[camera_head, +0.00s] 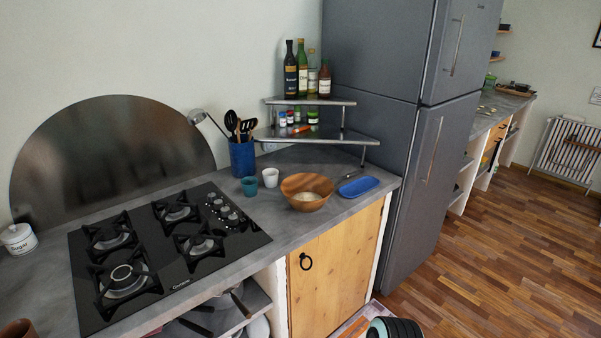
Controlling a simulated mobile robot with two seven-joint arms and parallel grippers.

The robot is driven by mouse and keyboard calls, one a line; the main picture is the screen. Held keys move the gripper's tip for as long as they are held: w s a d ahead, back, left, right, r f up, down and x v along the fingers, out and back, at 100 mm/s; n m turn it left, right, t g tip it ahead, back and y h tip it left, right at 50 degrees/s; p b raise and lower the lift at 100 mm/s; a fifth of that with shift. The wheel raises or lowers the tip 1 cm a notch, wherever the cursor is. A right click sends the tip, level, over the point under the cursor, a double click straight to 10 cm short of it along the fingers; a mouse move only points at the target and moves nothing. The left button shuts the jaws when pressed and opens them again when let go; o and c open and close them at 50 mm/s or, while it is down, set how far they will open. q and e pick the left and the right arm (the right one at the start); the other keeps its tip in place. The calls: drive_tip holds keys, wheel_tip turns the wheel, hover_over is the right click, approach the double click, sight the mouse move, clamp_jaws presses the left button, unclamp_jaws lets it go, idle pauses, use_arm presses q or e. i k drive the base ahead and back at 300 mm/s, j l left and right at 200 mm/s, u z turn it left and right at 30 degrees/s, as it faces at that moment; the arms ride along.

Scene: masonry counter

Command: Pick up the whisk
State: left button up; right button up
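I cannot clearly make out a whisk. A blue utensil holder (242,158) stands on the counter against the wall, with several dark utensils (236,124) upright in it. A shiny metal utensil head (197,117) shows to the left of them; its kind is hard to tell. A small thin grey object (347,177) lies between the wooden bowl (307,191) and the blue tray (358,187); it is too small to identify. Neither of my grippers is in view.
A black gas hob (170,265) fills the left counter. A teal cup (249,186) and a white cup (270,177) stand beside the bowl. A corner shelf (318,137) with bottles and jars is behind. A tall grey fridge (392,130) stands right; wooden floor lies beyond.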

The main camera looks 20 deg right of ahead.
sight(351, 175)
drive_tip(key=l+u, duration=0.35)
drive_tip(key=l, duration=0.15)
drive_tip(key=l+u, duration=0.35)
drive_tip(key=l, duration=0.15)
drive_tip(key=l+u, duration=0.15)
drive_tip(key=l, duration=0.4)
drive_tip(key=k+l+u, duration=0.2)
drive_tip(key=l, duration=0.3)
drive_tip(key=k+l, duration=0.1)
drive_tip(key=l, duration=0.45)
drive_tip(key=l+u, duration=0.1)
drive_tip(key=l, duration=0.45)
drive_tip(key=k, duration=0.05)
